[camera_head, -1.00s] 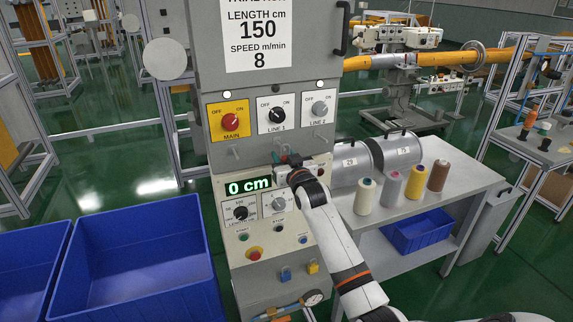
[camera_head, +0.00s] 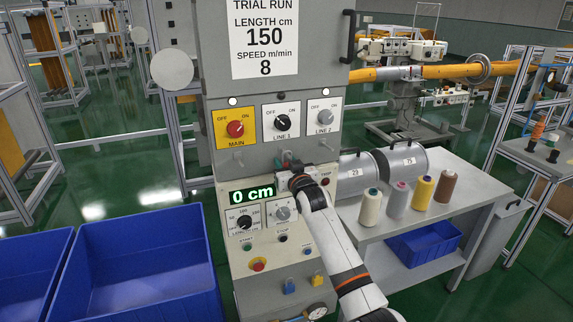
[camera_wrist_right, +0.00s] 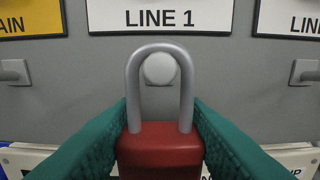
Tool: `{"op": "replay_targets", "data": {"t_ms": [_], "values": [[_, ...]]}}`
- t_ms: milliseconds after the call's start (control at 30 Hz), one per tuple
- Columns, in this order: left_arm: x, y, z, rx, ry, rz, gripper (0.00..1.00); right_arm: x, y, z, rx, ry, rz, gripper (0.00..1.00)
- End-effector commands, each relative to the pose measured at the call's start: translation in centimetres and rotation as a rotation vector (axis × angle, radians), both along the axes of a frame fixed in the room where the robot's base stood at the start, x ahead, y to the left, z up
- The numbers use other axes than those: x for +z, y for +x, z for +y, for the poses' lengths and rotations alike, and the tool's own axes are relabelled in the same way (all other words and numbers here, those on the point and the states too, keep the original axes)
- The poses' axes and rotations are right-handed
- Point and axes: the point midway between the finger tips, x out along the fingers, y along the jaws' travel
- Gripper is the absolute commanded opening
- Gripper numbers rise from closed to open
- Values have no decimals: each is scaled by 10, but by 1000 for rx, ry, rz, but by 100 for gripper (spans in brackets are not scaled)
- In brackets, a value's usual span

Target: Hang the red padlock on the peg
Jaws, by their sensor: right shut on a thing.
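The red padlock (camera_wrist_right: 160,150) is upright between the teal fingers of my right gripper (camera_wrist_right: 161,140), its grey shackle (camera_wrist_right: 160,48) pointing up. The round pale end of the peg (camera_wrist_right: 160,69) under the LINE 1 label shows inside the shackle loop, near its top. I cannot tell whether the peg end is through the loop or behind it. In the head view my right gripper (camera_head: 284,162) is close to the panel below the LINE 1 switch (camera_head: 282,121). My arm hides most of the padlock and peg there. My left gripper is not in view.
Similar pegs stick out under MAIN (camera_head: 238,153) and LINE 2 (camera_head: 322,148). Below are a 0 cm display (camera_head: 252,192), knobs and buttons. Blue bins (camera_head: 140,265) stand at left. A table (camera_head: 470,190) with thread cones and metal cylinders is at right.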

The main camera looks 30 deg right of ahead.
Motion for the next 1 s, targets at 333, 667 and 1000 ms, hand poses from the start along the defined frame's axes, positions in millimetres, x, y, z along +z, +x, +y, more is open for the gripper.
{"op": "replay_targets", "data": {"t_ms": [333,667,1000], "values": [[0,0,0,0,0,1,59,0,0,0,0,0,-1,56],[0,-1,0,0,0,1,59,0,-1,0,0,0,0,63],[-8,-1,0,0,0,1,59,-3,-34,8,0,-1,-1,63]]}}
